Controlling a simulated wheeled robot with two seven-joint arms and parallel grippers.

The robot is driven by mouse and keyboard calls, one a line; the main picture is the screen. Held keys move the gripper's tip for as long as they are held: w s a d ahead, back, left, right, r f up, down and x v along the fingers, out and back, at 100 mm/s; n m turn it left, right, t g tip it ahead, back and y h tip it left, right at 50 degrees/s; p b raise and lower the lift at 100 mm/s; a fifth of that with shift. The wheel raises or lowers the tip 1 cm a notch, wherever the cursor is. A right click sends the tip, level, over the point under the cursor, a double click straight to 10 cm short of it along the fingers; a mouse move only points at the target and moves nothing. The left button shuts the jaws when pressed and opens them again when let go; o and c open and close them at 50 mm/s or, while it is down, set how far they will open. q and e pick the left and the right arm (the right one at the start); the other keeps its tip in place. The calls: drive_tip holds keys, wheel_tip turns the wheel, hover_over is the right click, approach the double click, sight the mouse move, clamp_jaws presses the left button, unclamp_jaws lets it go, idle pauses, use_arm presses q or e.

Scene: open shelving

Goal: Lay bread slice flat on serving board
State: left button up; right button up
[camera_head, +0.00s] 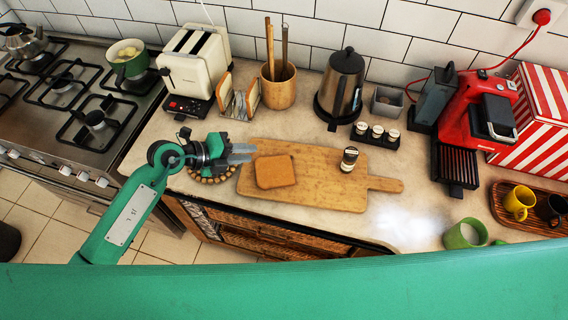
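A brown bread slice (275,171) lies flat on the left part of the wooden serving board (330,192), clear of its edges. My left gripper (253,153) is just above and left of the slice, near the board's left end. Its two silver fingers point right, with a narrow gap between them and nothing visible held. The slice appears apart from the fingers. My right gripper is out of view.
A small dark-capped jar (349,159) stands on the board, right of the slice. A toaster (196,62), a rack with bread slices (239,98), a utensil pot (278,88) and a kettle (341,84) stand behind. A red coffee machine (470,110) is at right.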

use_arm(q)
drive_tip(key=r+p, duration=0.1)
drive_tip(key=a+r+p, duration=0.1)
drive_tip(key=r, duration=0.1)
drive_tip(key=r+p, duration=0.1)
drive_tip(key=r, duration=0.1)
drive_tip(key=shift+s+a, duration=0.3)
drive_tip(key=shift+s, duration=0.05)
drive_tip(key=shift+f, duration=0.1)
